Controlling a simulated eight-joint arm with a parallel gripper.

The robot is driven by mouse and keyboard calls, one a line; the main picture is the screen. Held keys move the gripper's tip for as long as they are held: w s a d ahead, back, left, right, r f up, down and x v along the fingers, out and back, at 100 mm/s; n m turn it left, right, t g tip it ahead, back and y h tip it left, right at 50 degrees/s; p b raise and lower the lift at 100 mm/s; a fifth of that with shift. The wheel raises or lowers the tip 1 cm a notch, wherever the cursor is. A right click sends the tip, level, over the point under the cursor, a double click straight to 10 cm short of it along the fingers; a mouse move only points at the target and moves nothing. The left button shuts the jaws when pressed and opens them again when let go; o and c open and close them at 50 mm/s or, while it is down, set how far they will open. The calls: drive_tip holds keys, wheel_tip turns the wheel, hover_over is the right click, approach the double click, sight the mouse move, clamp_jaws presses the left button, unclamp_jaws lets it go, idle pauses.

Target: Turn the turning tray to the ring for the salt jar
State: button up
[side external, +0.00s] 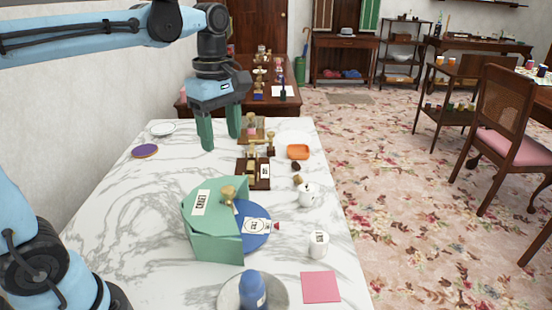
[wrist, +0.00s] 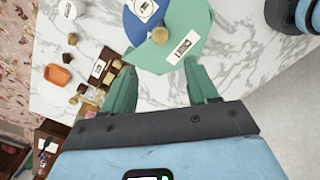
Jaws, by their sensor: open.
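The turning tray shows as a blue disc (side external: 258,238) with a white label, partly hidden under a green faceted cover (side external: 212,240). A brass knob (side external: 228,194) stands on the cover beside another white label. The wrist view also shows the blue disc (wrist: 135,28), the green cover (wrist: 200,25) and the knob (wrist: 160,35). A white jar (side external: 318,246) with a label stands right of the tray; I cannot read whether it is the salt jar. My gripper (side external: 219,143) is open and empty, above the table and farther back than the tray, apart from the knob.
A dark wooden stand (side external: 253,175) with brass pieces is behind the tray. An orange dish (side external: 298,152) and a white pot (side external: 307,196) are to its right. A blue bottle (side external: 252,290) on a grey plate and a pink square (side external: 321,287) are in front. The table's left side is mostly clear.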

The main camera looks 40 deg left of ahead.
sight(227, 188)
wheel_tip(227, 188, down, 12)
drive_tip(key=shift+f+m, duration=0.1)
drive_tip(key=shift+m, duration=0.9)
clamp_jaws()
